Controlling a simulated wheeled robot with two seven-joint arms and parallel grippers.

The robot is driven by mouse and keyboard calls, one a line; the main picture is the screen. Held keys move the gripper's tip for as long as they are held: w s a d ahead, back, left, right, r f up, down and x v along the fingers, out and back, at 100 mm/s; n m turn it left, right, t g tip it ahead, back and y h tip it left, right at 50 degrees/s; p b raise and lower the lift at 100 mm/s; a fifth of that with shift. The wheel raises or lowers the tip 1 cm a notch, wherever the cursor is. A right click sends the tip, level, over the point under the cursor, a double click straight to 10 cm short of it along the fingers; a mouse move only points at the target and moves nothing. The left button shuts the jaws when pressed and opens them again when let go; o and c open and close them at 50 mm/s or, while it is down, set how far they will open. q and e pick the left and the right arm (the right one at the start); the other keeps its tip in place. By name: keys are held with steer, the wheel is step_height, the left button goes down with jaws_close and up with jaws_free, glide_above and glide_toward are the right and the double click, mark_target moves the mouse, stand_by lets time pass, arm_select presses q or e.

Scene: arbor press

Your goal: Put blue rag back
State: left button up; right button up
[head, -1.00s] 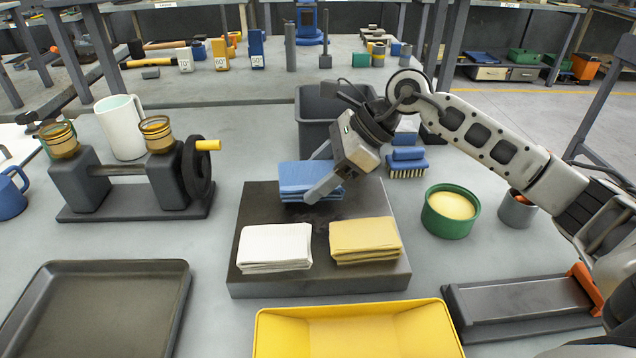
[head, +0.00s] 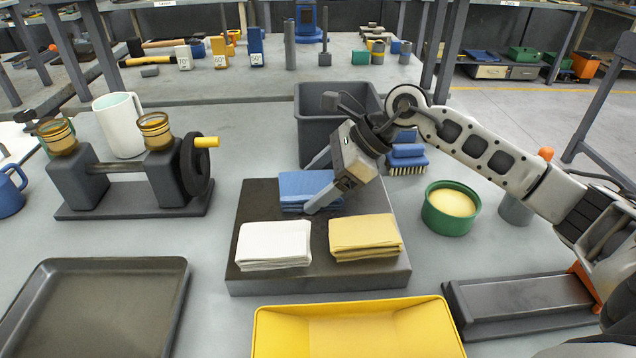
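The folded blue rag (head: 300,187) lies on the dark raised block, behind the white and yellow rags. My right gripper (head: 318,181) reaches down from the right at the blue rag's right end. Its two fingers are spread, one behind the rag and one across its front right corner. The fingers look open; whether either touches the rag I cannot tell. The folded white rag (head: 273,245) is at the block's front left and the folded yellow rag (head: 365,237) at its front right. The dark block (head: 320,280) stands mid-bench. My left gripper is not in view.
A grey bin (head: 318,125) stands just behind the block. A blue brush (head: 407,160) and a green bowl (head: 451,208) are to the right. A yellow tray (head: 355,330) is in front, a dark tray (head: 95,310) at front left. A roller device (head: 130,180) stands left.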

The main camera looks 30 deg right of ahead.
steer(key=shift+s+a+f, duration=0.25)
steer(key=shift+s+f, duration=0.15)
steer(key=shift+f, duration=0.25)
steer(key=shift+r+p, duration=0.5)
steer(key=shift+p, duration=0.05)
steer(key=b+v, duration=0.1)
steer(key=v, duration=1.1)
steer(key=shift+w+r, duration=0.3)
steer(key=shift+d, duration=0.1)
